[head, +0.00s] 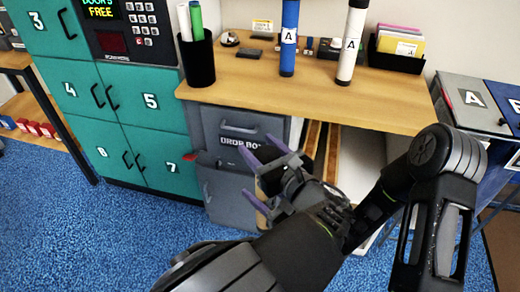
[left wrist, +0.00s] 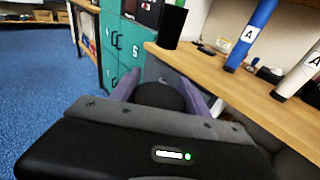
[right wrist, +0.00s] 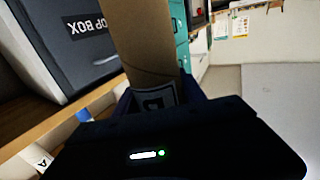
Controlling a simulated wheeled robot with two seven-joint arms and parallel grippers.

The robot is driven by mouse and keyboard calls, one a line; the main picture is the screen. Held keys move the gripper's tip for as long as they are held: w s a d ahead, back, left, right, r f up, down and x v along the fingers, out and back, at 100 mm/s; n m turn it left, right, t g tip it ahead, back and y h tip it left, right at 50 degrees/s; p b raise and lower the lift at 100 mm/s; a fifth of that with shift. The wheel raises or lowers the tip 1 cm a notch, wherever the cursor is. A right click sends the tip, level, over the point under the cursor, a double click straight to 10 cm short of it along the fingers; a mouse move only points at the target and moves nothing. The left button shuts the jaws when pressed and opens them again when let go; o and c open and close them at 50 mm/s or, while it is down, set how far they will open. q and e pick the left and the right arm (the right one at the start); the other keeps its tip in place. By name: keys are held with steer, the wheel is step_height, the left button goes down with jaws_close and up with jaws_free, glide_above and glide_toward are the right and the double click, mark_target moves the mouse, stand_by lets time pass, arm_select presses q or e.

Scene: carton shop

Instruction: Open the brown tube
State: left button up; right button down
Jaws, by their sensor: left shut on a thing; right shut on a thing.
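The brown tube (right wrist: 146,38) rises from between the purple fingers of my right gripper (right wrist: 156,96) in the right wrist view. My right gripper is shut on it, over a pale label with dark print. My left gripper (left wrist: 161,92) is shut on a round black piece (left wrist: 160,98) in the left wrist view. Whether this piece is the cap of the brown tube, and whether it touches the tube, I cannot tell. In the head view the purple fingers crowd together before the drop box, and my arms hide most of the tube.
The wooden table (head: 330,96) carries a blue tube (head: 289,40), a white tube (head: 351,45), a black holder (head: 197,62) and a tray of cards (head: 397,55). The grey drop box (head: 240,128) stands below. Teal lockers (head: 68,88) are on the left. Blue floor is clear at left.

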arm_select(q)
steer(key=shift+r, duration=0.15)
steer(key=shift+r, duration=1.9)
